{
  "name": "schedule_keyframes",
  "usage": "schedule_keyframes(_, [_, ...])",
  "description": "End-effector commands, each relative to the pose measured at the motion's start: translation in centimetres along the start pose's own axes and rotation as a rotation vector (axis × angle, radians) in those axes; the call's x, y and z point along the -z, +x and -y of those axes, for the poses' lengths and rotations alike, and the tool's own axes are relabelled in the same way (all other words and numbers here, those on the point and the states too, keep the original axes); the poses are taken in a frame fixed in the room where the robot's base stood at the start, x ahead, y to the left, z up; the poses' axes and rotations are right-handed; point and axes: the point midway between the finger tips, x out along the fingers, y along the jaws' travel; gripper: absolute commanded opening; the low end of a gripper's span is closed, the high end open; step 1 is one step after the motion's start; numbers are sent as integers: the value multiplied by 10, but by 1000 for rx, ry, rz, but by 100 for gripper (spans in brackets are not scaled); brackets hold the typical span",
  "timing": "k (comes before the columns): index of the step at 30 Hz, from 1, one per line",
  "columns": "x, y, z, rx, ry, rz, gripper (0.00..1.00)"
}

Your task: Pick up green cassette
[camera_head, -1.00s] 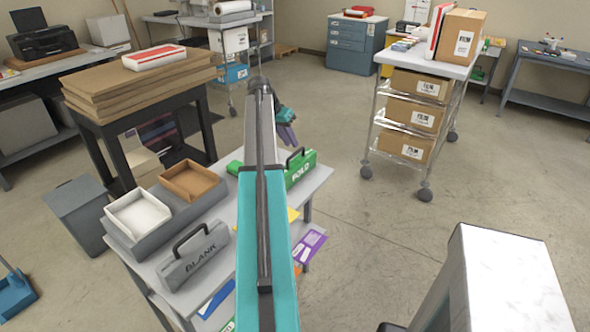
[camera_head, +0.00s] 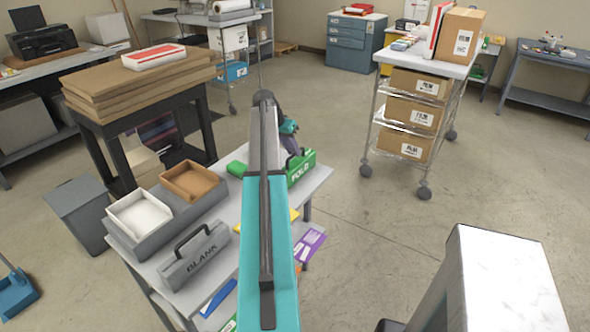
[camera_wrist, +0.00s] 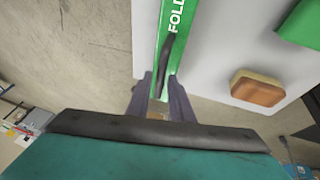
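The green cassette (camera_head: 303,172), marked FOLD with a dark handle on top, stands at the far right edge of the grey table. In the wrist view the cassette (camera_wrist: 173,22) runs up from the fingertips, with its handle in line with them. My gripper (camera_wrist: 161,88) is open, its two fingers apart on either side of the near end of the cassette's handle. I cannot tell whether the fingers touch it. In the head view my gripper (camera_head: 292,146) is small, just above the cassette, and my arm hides part of the table.
A grey BLANK cassette (camera_head: 195,255) stands at the table's near left, beside a white tray (camera_head: 138,217) and a brown tray (camera_head: 193,181). Floor right of the table is open.

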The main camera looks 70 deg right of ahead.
Motion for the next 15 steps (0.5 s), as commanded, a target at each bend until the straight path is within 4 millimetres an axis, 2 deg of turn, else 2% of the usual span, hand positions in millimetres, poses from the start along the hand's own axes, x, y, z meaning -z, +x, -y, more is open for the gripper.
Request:
schedule_keyframes(9, [-2,28,1,0,-1,0,20])
schedule_keyframes(15, [-2,32,2,1,-1,-1,20])
